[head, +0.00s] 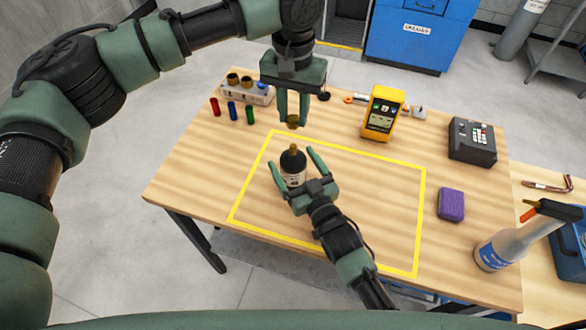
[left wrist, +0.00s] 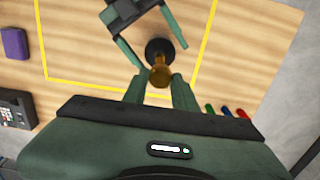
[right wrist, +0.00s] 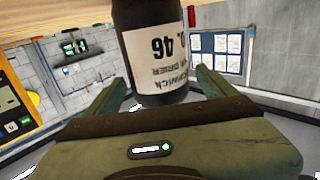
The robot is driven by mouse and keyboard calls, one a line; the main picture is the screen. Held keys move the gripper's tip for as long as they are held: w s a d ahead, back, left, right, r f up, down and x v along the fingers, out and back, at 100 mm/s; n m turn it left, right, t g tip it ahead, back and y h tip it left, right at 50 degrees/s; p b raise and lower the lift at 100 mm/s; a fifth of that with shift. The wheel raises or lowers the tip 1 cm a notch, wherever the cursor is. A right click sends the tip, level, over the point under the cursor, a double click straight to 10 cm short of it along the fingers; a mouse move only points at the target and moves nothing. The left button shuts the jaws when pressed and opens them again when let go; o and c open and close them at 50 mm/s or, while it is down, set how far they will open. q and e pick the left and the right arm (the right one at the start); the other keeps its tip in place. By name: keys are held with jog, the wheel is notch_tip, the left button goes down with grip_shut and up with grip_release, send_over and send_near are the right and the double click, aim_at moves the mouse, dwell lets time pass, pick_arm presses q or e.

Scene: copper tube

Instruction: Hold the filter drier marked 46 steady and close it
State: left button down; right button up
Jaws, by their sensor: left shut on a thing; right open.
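The filter drier (head: 292,168) is a black bottle-shaped canister with a white label and a brass neck, standing upright inside the yellow outline. In the right wrist view its label, seen upside down, reads 46 (right wrist: 160,48). My right gripper (head: 293,161) is open, its fingers on either side of the drier with gaps visible. My left gripper (head: 292,121) points down above and slightly behind the drier, shut on a small brass cap (head: 292,125). The cap also shows in the left wrist view (left wrist: 160,77), where it partly covers the drier's top (left wrist: 158,48).
Red, blue and green cylinders (head: 233,111) and a holder with brass pieces (head: 248,92) stand at the back left. The outlined area's right side is clear.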

jog(key=shift+w+a, duration=0.1)
jog(key=shift+w, duration=0.15)
jog(key=shift+c, duration=0.4)
grip_shut()
pick_arm(q)
send_over(294, 144)
jog(key=shift+f, duration=2.45)
jog(key=shift+f, duration=0.15)
jog(key=shift+f, duration=0.7)
jog(key=shift+f, duration=0.6)
